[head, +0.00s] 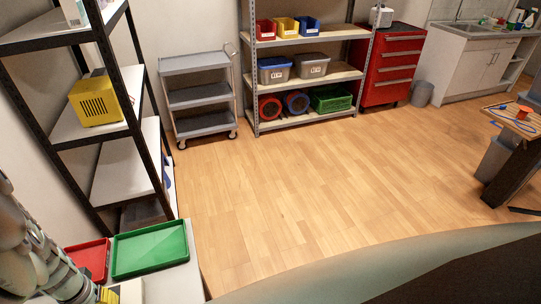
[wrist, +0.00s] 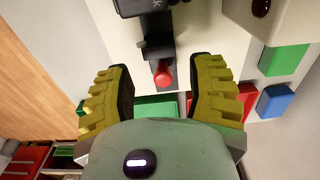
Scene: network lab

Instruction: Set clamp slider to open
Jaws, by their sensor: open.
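The clamp slider appears to be the dark upright piece (wrist: 157,48) in the wrist view, on a pale panel. It carries a red rounded knob (wrist: 163,76) at its near end. A black block (wrist: 140,6) with partly legible pale lettering is at its far end, cut by the frame's top. My gripper (wrist: 160,72) has two yellow ribbed fingers with dark inner pads. It is open, with the red knob between the fingertips and a visible gap on each side. I cannot tell how far the fingertips are from it in depth. I cannot make out the slider in the head view.
In the wrist view, green (wrist: 284,60) and blue (wrist: 273,101) blocks are at right, and a pale box (wrist: 275,18) at top right. In the head view, a green tray (head: 150,250) and red tray (head: 88,259) lie at lower left, below a shelf rack (head: 122,165). The wooden floor is clear.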

